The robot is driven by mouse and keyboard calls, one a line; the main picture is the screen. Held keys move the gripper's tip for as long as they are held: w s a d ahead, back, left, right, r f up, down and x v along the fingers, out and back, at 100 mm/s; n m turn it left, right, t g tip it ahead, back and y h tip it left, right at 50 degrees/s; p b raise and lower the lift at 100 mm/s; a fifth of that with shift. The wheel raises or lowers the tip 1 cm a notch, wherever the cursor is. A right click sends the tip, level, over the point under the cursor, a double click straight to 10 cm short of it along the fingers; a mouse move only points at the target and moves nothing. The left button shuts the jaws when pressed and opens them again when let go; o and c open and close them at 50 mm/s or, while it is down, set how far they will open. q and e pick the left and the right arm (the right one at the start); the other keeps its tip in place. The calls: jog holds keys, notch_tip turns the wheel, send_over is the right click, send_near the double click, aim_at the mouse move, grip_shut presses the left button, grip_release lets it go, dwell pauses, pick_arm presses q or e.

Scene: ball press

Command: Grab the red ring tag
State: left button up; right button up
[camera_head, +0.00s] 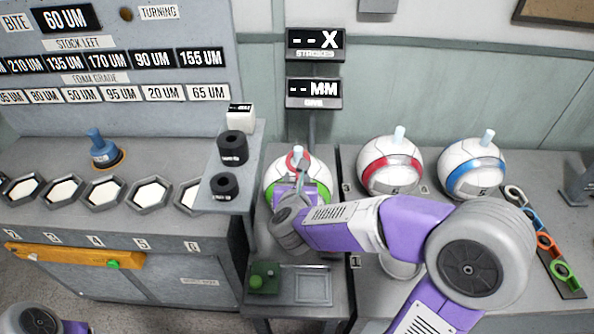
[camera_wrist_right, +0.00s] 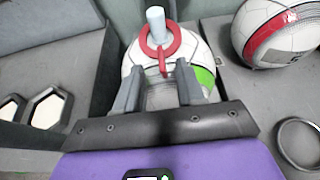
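The red ring tag (camera_head: 291,164) is at the top of the white ball with a green band (camera_head: 272,178). In the right wrist view the tag (camera_wrist_right: 174,43) loops around the pale blue peg (camera_wrist_right: 156,22), with its tab hanging toward me. The ball (camera_wrist_right: 203,78) is beyond my fingers. My right gripper (camera_wrist_right: 158,84) is open, one finger on each side below the ring, with nothing visibly between the fingertips. In the head view my right gripper (camera_head: 295,181) is over the ball and partly hides it. My left gripper is out of view; only a piece of my left arm shows.
Balls with a red band (camera_head: 391,168) and a blue band (camera_head: 471,170) stand to the right. A rack (camera_head: 573,290) at far right holds several coloured ring tags. A shelf (camera_head: 237,190) with black weights is close left. An empty dark ring holder (camera_wrist_right: 299,142) is at right.

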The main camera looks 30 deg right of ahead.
aim_at(298, 174)
jog(key=b+x, duration=0.1)
jog(key=x, duration=0.4)
jog(key=shift+w+d+f, duration=0.1)
jog(key=shift+f, duration=0.15)
jog(key=shift+c, duration=0.3)
grip_shut()
